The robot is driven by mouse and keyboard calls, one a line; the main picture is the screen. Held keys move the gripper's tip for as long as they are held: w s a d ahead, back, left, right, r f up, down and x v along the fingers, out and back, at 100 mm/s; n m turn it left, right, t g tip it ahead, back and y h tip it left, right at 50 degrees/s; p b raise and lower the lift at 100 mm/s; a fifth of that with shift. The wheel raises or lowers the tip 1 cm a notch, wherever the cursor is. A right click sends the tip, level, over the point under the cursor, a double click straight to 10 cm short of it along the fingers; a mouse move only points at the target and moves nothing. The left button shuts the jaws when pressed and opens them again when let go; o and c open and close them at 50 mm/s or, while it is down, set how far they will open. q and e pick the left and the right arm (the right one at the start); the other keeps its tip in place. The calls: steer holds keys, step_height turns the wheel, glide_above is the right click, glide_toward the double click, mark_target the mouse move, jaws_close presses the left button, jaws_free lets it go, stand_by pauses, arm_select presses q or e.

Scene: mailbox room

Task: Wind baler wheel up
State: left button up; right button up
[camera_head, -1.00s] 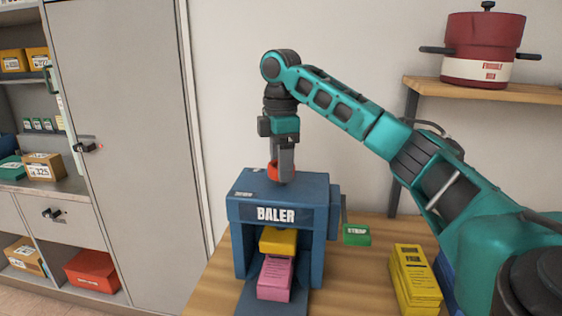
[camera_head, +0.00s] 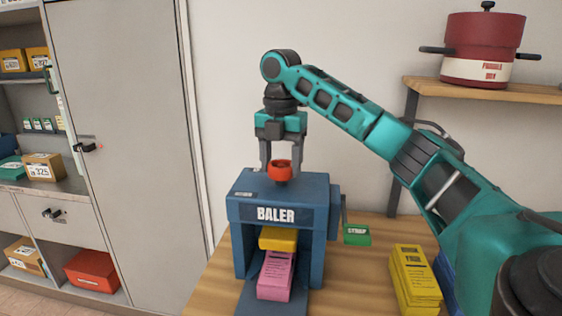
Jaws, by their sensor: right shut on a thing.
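The blue baler (camera_head: 320,215) stands on the wooden table, with BALER written on its front. Its small red-orange wheel (camera_head: 281,171) sits on top of the body. My right gripper (camera_head: 281,168) points straight down from above, with one finger on each side of the wheel, and is shut on it. Inside the baler's open front is a yellow block (camera_head: 279,239). Below it lies a pink bundle (camera_head: 275,276); whether the two touch is hard to tell. My left gripper is out of view.
A green STRAP box (camera_head: 357,235) is at the baler's right side. A yellow stack (camera_head: 415,280) stands further right on the table (camera_head: 365,285). A red pot (camera_head: 483,50) sits on the wall shelf (camera_head: 535,92). A grey cabinet (camera_head: 130,130) is at left.

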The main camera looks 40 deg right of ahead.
mark_target(281, 164)
steer(key=n, duration=0.4)
steer(key=shift+r, duration=0.15)
steer(key=shift+w+n, duration=0.1)
steer(key=shift+n, duration=0.2)
stand_by(0.3)
steer(key=o, duration=1.1)
steer(key=shift+c, duration=0.2)
step_height(281, 164, up, 13)
steer(key=shift+f, duration=0.2)
stand_by(0.5)
